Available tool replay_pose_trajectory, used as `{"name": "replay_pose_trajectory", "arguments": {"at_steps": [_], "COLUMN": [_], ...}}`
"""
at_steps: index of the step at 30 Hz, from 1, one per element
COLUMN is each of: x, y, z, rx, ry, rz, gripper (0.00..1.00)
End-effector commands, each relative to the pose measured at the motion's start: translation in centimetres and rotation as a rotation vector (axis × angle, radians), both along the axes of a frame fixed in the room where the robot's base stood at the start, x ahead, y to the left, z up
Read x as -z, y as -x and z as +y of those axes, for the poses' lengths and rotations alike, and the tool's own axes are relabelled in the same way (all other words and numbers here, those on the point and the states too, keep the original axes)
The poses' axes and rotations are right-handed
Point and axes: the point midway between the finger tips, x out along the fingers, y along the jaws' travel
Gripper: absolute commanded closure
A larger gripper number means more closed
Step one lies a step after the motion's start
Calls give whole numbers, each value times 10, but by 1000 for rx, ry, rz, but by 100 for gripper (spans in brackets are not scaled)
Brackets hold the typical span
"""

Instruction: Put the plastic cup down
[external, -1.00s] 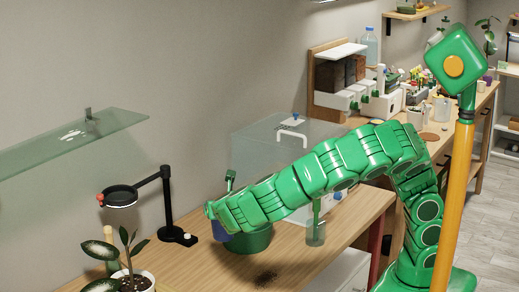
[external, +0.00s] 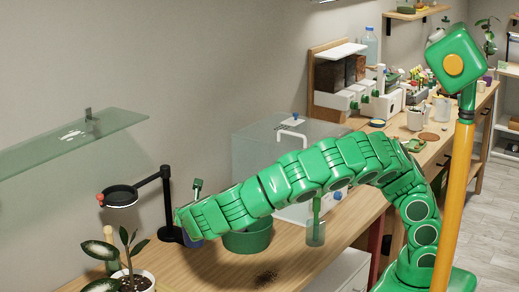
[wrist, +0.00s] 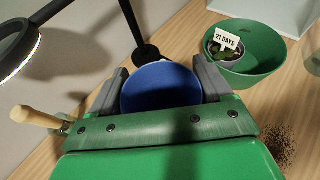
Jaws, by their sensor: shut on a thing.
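A blue plastic cup (wrist: 160,90) is between the two grey fingers of my gripper (wrist: 160,72) in the wrist view. My gripper is shut on it, with a finger at each side. In the external view only a sliver of the cup (external: 191,241) shows below the green end of my arm, left of a green bowl. The cup is over the wooden bench (external: 215,270), near the lamp's foot. I cannot tell whether its bottom touches the bench, because my arm hides most of it.
The green bowl (external: 249,240) stands close to the right and holds a small pot with a "21 DAYS" tag (wrist: 227,41). A black ring lamp (external: 120,197) stands to the left, a potted plant (external: 133,281) front left. Dark soil (external: 266,278) lies at the front.

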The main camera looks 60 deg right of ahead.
Motion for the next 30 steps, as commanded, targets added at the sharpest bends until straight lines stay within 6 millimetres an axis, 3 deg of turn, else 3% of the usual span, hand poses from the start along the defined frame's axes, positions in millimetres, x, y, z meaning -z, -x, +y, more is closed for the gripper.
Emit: {"name": "replay_pose_trajectory", "arguments": {"at_steps": [9,30], "x": [18,67], "y": [-29,-65], "z": [14,33], "rx": [1,1], "ry": [0,1], "rz": [2,1], "gripper": [50,50]}}
